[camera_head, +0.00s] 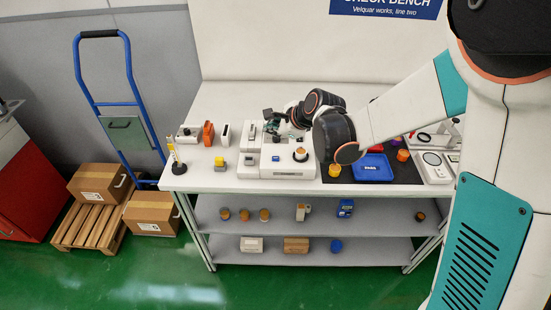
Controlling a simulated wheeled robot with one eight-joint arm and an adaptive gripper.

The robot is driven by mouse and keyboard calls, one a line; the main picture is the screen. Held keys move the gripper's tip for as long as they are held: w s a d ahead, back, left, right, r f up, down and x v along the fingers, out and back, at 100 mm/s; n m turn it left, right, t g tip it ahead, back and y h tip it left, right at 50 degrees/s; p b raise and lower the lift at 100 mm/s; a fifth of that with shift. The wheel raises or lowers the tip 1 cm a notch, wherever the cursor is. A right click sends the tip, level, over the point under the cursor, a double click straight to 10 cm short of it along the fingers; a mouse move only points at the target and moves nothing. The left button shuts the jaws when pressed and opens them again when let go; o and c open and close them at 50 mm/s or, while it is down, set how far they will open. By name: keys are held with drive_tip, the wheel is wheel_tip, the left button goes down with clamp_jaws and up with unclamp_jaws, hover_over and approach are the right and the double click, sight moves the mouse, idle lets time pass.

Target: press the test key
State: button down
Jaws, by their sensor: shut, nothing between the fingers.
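A white test device (287,173) sits near the front edge of the bench, left of its middle. I cannot tell which of these is the test key. My gripper (271,124) is above the back of the device, with my arm reaching in from the right. Its fingers are small and dark in this view; they look shut and empty. My wrist hides part of the bench behind it. I cannot tell whether the fingertips touch anything.
A blue tray (373,175) lies on a dark mat right of the device, with an orange pot (335,170) beside it. A white scale (434,167) stands farther right.

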sight(274, 159)
drive_tip(key=shift+f+b, duration=3)
drive_tip(key=shift+f, duration=1.3)
drive_tip(key=shift+f, duration=0.2)
drive_tip(key=shift+f+b, duration=0.25)
drive_tip(key=shift+b, duration=0.2)
drive_tip(key=shift+f+b, duration=0.3)
drive_tip(key=shift+f, duration=0.05)
drive_tip(key=shift+r, duration=0.15)
drive_tip(key=shift+r+p, duration=0.5)
drive_tip(key=shift+r, duration=0.2)
drive_tip(key=shift+r+p, duration=1.65)
drive_tip(key=shift+r, duration=0.8)
